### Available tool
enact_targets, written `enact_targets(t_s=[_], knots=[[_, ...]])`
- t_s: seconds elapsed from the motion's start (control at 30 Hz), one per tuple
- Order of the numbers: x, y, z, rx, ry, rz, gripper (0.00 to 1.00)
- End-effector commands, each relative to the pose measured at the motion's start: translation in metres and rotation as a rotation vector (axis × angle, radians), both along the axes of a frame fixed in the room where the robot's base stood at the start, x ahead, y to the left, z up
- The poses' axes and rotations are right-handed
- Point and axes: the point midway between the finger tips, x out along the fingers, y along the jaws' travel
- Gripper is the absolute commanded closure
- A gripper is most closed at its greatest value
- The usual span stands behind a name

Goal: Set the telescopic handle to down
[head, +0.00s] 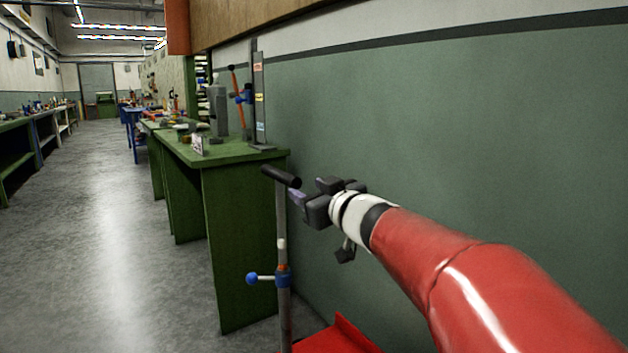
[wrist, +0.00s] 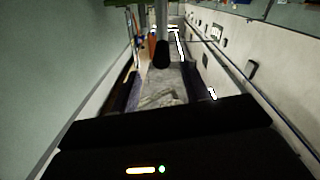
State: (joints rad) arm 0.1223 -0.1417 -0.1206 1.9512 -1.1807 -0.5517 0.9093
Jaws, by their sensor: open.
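The telescopic handle is a grey upright pole (head: 282,225) with a black crossways grip (head: 281,177) on top, standing well raised in the head view. A blue and orange clamp with a blue knob (head: 252,279) sits lower on the pole. My gripper (head: 297,198) is open, just right of the pole and slightly below the grip's near end. In the wrist view the black grip (wrist: 161,54) shows end-on beyond and between my open fingers (wrist: 160,78). Whether anything touches cannot be told.
The pole rises from a red base (head: 342,337) at the bottom edge. A green workbench (head: 240,235) stands just behind it, bearing a tool stand (head: 259,100). A green wall (head: 440,120) runs close along the right. Open grey floor (head: 120,250) lies to the left.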

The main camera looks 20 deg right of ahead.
Motion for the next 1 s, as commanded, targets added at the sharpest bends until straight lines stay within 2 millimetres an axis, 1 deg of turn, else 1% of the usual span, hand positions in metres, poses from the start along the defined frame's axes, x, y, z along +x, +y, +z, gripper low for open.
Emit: enact_targets(t_s=[0.17,0.27,0.4,0.6,0.73,0.97,1.0], knots=[[0.012,0.009,-0.001,-0.004,-0.001,0.054,0.54],[0.025,0.013,-0.002,-0.004,-0.001,0.053,0.54],[0.048,0.021,-0.002,-0.005,0.000,0.053,0.54],[0.071,0.028,-0.002,-0.004,0.000,0.051,0.54],[0.077,0.030,-0.001,-0.004,-0.002,0.050,0.54],[0.078,0.031,-0.001,-0.004,-0.002,0.050,0.54],[0.078,0.031,-0.001,-0.004,-0.002,0.050,0.57]])
